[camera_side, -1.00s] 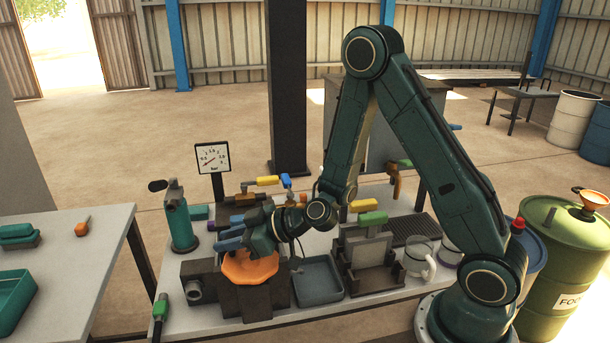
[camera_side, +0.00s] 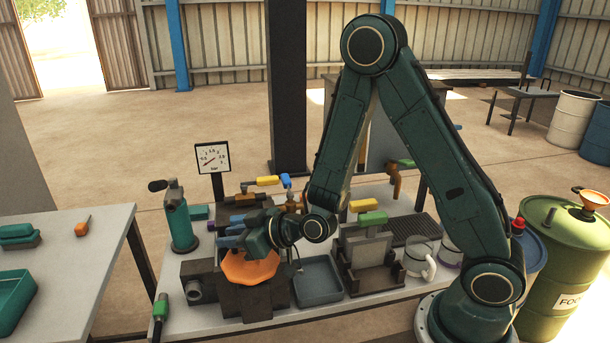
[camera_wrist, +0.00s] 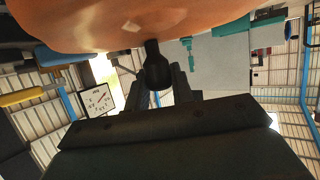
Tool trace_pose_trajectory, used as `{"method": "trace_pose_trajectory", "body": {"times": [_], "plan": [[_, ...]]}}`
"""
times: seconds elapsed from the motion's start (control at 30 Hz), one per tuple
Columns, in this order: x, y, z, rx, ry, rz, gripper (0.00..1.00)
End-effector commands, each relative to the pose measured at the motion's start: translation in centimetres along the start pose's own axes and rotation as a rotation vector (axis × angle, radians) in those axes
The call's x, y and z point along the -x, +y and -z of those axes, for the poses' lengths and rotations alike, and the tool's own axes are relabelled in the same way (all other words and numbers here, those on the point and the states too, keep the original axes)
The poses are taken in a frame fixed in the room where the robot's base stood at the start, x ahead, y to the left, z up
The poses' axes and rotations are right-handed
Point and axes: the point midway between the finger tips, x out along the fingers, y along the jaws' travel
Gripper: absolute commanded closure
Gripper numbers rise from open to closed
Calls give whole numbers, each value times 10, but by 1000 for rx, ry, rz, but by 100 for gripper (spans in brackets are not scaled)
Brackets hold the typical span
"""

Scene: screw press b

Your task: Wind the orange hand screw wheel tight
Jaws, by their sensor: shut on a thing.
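The orange hand screw wheel (camera_side: 250,270) lies flat on top of a dark press block at the front left of the bench. Its lobed rim is partly hidden by my gripper. In the wrist view the wheel (camera_wrist: 130,20) fills the top of the picture, and a black knob (camera_wrist: 155,66) sticks out from it.
A gauge (camera_side: 212,158) stands behind the press, and a teal bottle-like tool (camera_side: 180,222) stands at left. A grey tray (camera_side: 318,280) is close to the right of the press. A clamp fixture (camera_side: 368,262) and a clear mug (camera_side: 420,258) are further right.

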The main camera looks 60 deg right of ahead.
Motion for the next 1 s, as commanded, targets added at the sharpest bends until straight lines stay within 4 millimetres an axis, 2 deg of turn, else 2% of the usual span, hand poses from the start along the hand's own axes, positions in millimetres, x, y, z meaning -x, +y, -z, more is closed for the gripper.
{"method": "trace_pose_trajectory", "body": {"times": [0.67,0.7,0.77,1.0], "plan": [[0,0,-1,-9,-3,-17,99],[0,0,-1,-9,-3,-17,68],[0,1,-1,-9,-3,-17,57],[0,1,-1,-8,-2,-17,55]]}}
